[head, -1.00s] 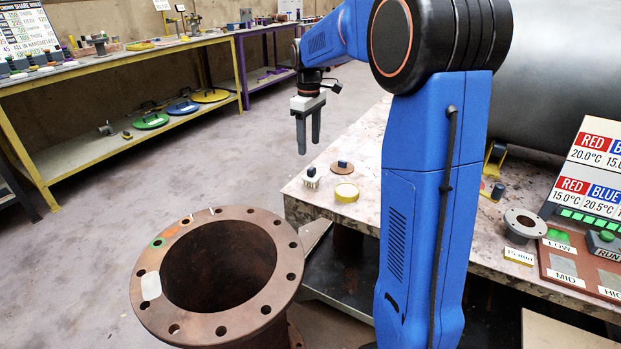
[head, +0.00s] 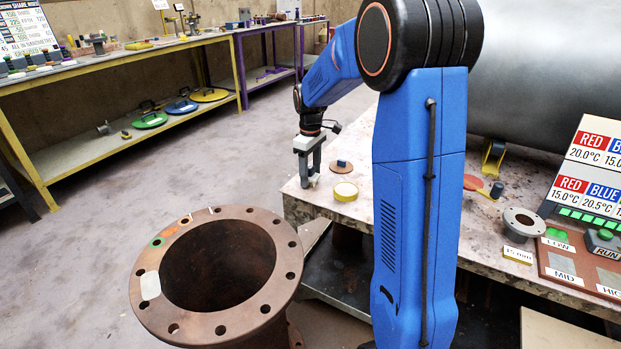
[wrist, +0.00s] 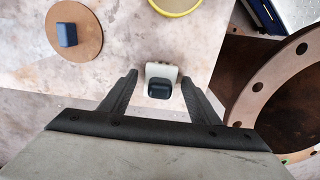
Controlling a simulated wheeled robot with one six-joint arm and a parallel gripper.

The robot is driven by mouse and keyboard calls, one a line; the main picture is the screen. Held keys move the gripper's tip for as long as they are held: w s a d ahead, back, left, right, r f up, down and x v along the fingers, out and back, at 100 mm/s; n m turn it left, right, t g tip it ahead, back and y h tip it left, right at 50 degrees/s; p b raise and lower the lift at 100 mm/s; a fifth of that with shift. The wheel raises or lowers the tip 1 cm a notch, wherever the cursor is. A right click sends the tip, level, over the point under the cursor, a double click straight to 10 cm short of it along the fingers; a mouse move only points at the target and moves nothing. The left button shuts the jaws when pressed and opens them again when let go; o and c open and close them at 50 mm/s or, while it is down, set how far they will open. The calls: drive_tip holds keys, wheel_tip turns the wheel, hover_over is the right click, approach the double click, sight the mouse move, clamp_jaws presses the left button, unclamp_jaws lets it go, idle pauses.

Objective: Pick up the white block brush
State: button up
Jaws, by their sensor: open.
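The white block brush (wrist: 161,72) stands on the near corner of the work table (head: 345,209), with its dark knob (wrist: 159,89) facing up in the wrist view. My gripper (wrist: 158,80) is open, its two dark fingers on either side of the brush, with gaps visible at both sides. In the head view my gripper (head: 309,182) is low over the table corner and hides most of the brush. I cannot tell how far the fingertips reach down beside it.
A brown disc with a blue knob (wrist: 67,34) and a yellow-rimmed round piece (head: 345,191) sit close by on the table. A large rusty flanged pipe (head: 146,313) stands in front of the table. Bare tabletop lies around the brush.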

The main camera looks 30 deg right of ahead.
sight(311, 167)
drive_tip(key=shift+f, duration=0.3)
drive_tip(key=shift+c, duration=0.3)
drive_tip(key=c, duration=1.2)
drive_tip(key=shift+r, duration=0.15)
wheel_tip(311, 167, up, 10)
drive_tip(key=shift+f, duration=0.1)
